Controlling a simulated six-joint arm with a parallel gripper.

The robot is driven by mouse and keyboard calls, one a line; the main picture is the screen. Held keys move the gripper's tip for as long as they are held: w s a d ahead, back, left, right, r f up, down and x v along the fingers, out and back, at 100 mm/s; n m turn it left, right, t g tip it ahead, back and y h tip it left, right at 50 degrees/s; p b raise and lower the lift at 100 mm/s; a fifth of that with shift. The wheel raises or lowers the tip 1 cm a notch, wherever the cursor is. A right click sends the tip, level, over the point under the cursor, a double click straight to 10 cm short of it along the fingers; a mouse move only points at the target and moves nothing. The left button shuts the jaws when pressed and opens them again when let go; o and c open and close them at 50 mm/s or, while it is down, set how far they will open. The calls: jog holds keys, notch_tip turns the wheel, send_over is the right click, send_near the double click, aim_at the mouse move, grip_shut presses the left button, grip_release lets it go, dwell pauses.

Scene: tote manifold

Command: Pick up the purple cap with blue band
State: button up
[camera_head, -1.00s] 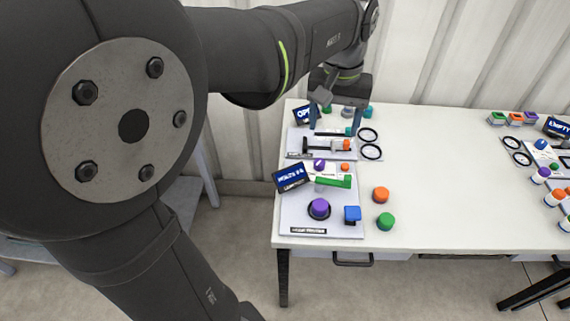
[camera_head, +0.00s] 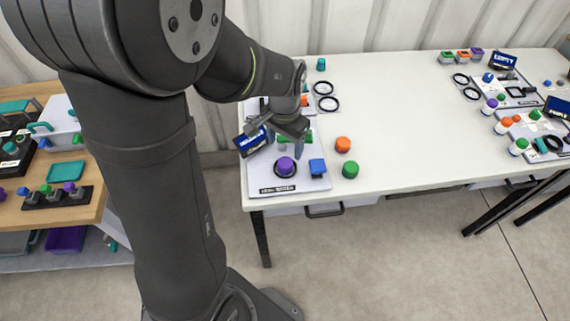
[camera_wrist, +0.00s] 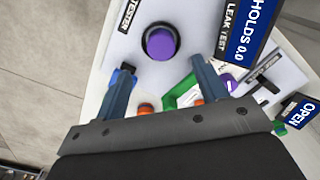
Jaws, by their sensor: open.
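A large round purple cap (camera_head: 285,167) sits in a black ring on the white tester board (camera_head: 262,183), near the table's front left corner. In the wrist view the purple cap (camera_wrist: 160,43) lies just beyond my fingertips. I cannot make out a blue band on it. A second, smaller purple piece (camera_wrist: 228,82) lies beside the right finger, partly hidden; its band cannot be told either. My gripper (camera_head: 285,146) is above the board, close behind the large cap. In the wrist view my gripper (camera_wrist: 161,66) is open and empty, fingers apart.
A blue block (camera_head: 317,167) is right of the cap, with orange (camera_head: 343,144) and green (camera_head: 350,170) caps beyond it. A dark blue sign (camera_head: 251,142) stands left. A green handle (camera_wrist: 180,92) shows between the fingers. The table's middle is clear.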

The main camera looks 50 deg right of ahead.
aim_at(285, 162)
jog(key=shift+d+f, duration=0.1)
jog(key=shift+f, duration=3.8)
jog(key=shift+c, duration=0.3)
jog(key=c, duration=1)
